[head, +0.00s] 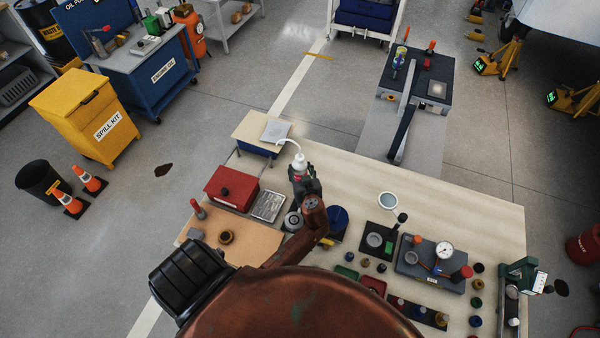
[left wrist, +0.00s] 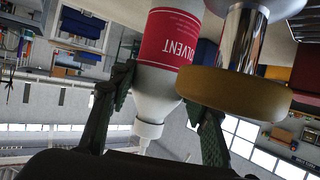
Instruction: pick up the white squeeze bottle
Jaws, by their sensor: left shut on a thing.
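The white squeeze bottle (head: 299,162) with its thin bent nozzle is near the far left part of the workbench in the head view. In the left wrist view the bottle (left wrist: 155,103) appears upside down, with a red label reading SOLVENT. My left gripper (head: 300,178) is shut on it; in the left wrist view its dark fingers (left wrist: 165,98) lie on either side of the bottle's shoulder. The gripper and arm hide the bottle's lower part in the head view, so I cannot tell whether its base touches the bench. My right gripper is not in view.
A yellowish disc on a chrome post (left wrist: 235,95) is close to the right-hand finger. A red box (head: 231,187) and a metal tray (head: 268,205) lie left of the bottle.

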